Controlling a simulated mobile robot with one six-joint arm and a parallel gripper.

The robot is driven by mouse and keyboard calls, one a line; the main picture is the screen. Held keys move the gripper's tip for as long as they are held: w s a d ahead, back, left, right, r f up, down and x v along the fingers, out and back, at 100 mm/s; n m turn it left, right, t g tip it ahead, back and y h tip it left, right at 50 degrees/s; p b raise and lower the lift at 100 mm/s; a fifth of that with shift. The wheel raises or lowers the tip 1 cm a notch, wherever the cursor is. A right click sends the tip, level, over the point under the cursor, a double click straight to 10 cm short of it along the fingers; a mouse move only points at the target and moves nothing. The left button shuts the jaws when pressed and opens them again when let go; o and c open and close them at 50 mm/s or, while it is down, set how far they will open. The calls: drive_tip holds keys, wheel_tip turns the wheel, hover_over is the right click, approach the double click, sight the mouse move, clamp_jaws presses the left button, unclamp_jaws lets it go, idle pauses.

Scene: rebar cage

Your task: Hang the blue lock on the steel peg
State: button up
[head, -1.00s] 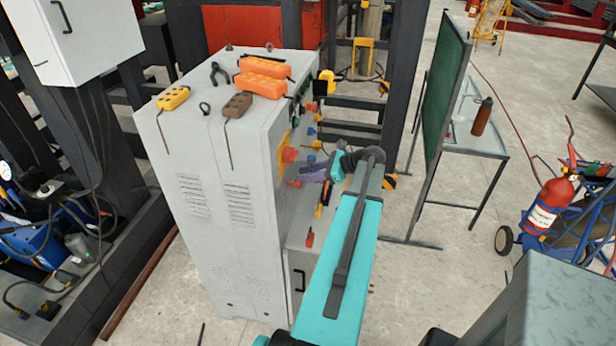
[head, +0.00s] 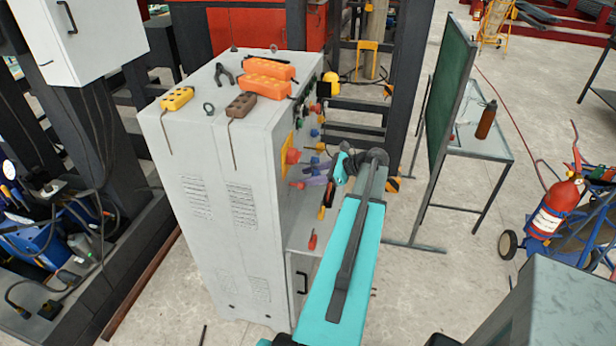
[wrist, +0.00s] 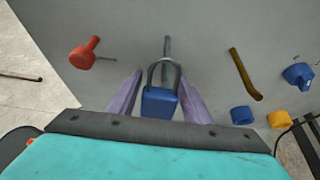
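The blue lock (wrist: 160,102) is in the wrist view, its body between the two purple fingers of my gripper (wrist: 160,90). The fingers sit close against both sides of the body, and the grey shackle points up. The steel peg (wrist: 167,46) sticks out of the pale panel just above. Its lower end overlaps the top of the shackle in the picture; I cannot tell whether it passes through the loop. In the head view my gripper (head: 318,178) is at the cabinet's right face, and the lock is hard to make out there.
The grey cabinet (head: 210,215) carries other fittings: a red knob-like piece (wrist: 84,54), a brown rod (wrist: 245,75), another blue piece (wrist: 298,75) and a yellow piece (wrist: 279,119). A green board (head: 447,100) stands to the right.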

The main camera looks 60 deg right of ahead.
drive_tip(key=shift+o, duration=0.9)
drive_tip(key=shift+s+d+r, duration=0.15)
drive_tip(key=shift+s, duration=0.3)
drive_tip(key=b+v, duration=0.4)
drive_tip(key=v, duration=0.9)
